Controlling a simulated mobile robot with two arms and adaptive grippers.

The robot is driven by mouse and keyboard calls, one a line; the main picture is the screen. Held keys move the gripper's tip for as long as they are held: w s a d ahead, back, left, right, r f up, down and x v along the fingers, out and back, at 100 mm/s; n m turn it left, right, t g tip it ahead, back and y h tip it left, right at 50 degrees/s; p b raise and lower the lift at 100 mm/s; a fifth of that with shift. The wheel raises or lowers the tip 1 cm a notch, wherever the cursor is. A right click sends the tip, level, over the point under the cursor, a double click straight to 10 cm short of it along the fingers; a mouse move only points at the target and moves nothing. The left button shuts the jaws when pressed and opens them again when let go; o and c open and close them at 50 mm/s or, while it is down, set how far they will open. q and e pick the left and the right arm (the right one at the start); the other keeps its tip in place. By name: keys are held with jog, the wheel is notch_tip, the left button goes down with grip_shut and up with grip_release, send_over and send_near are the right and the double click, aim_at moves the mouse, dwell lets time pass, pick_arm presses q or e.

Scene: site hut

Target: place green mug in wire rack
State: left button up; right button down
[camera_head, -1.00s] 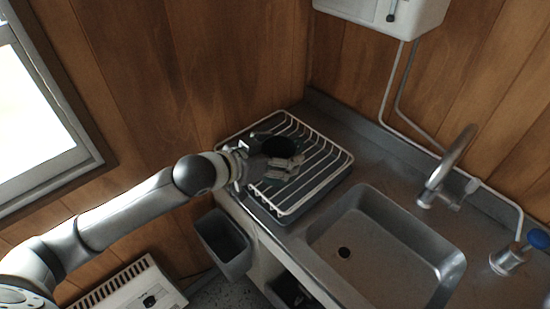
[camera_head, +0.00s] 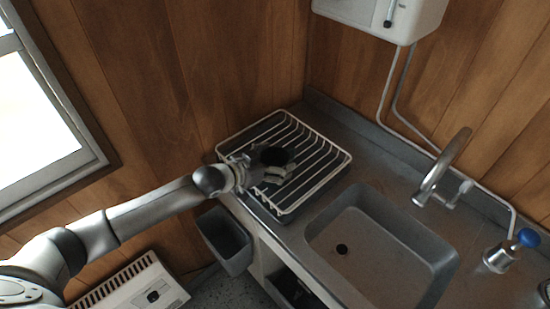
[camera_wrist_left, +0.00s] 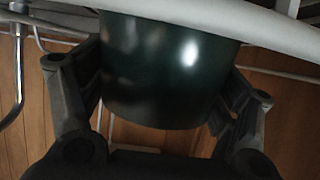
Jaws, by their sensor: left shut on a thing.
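The dark green mug (camera_wrist_left: 165,75) fills the middle of the left wrist view, between the two fingers of my left gripper (camera_wrist_left: 160,110). In the head view the mug (camera_head: 273,156) shows as a dark round opening over the white wire rack (camera_head: 338,163). My left gripper (camera_head: 268,172) is shut on the mug and reaches in from the left over the rack's left part. The gripper hides part of the mug, and whether the mug touches the rack wires I cannot tell. My right gripper is not in view.
The rack stands on the grey counter (camera_head: 345,125) in the corner, left of the sink (camera_head: 385,245). A grey bin (camera_head: 225,240) hangs at the counter's left side. The rack's right and back parts are empty.

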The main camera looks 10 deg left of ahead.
pick_arm(q)
jog(key=shift+f, duration=0.1)
jog(key=o, duration=1.1)
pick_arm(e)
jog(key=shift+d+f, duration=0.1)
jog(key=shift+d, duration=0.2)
pick_arm(q)
jog(key=shift+s+a, duration=0.15)
jog(key=shift+b+v, duration=1.05)
jog(key=shift+v, duration=4.85)
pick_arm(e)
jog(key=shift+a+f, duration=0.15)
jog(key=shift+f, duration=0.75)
